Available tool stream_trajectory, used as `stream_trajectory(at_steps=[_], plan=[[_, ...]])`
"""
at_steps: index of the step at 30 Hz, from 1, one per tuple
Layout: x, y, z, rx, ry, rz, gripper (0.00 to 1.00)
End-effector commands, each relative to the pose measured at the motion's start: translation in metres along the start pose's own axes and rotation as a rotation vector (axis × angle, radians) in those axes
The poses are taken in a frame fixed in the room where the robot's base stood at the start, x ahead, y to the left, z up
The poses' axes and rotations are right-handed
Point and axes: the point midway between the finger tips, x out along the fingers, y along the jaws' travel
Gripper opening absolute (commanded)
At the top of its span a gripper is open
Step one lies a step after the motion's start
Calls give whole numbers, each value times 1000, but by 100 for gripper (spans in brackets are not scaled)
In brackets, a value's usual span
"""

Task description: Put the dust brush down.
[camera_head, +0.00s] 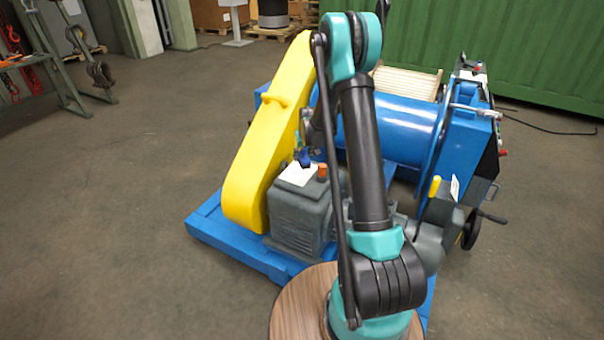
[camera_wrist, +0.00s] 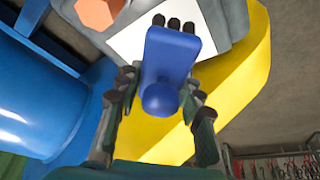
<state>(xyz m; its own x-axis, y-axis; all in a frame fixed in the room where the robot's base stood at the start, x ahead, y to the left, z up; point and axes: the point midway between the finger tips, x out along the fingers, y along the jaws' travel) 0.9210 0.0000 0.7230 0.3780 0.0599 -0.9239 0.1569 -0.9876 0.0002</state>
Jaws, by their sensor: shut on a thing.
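The dust brush (camera_wrist: 172,58) is blue, with dark bristle tufts at its far end, in the middle of the wrist view. My gripper (camera_wrist: 158,88) is shut on it, with a finger on each side. The bristle end lies over a white sheet (camera_wrist: 133,43) on the grey gearbox. In the head view the brush (camera_head: 304,158) is a small blue shape just above the sheet (camera_head: 298,174). Whether it touches the sheet I cannot tell. My gripper is mostly hidden behind my arm there.
The grey gearbox (camera_head: 298,215) has an orange cap (camera_head: 322,171) beside the sheet. A yellow chain guard (camera_head: 258,160) rises on the left, and a blue drum (camera_head: 400,128) lies behind. A round wooden top (camera_head: 292,308) is in front. Open floor lies left.

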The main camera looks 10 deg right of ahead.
Motion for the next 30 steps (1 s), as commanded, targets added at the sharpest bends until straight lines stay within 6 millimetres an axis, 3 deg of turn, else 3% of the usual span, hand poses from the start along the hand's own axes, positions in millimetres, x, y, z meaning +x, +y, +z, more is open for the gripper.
stream_trajectory(at_steps=[6, 14, 21, 30], plan=[[39, 0, 16, 0, 0, 0, 6], [54, 0, 22, 0, 0, 0, 6], [81, 0, 34, 0, 0, 0, 6], [83, 0, 35, 0, 0, 0, 6]])
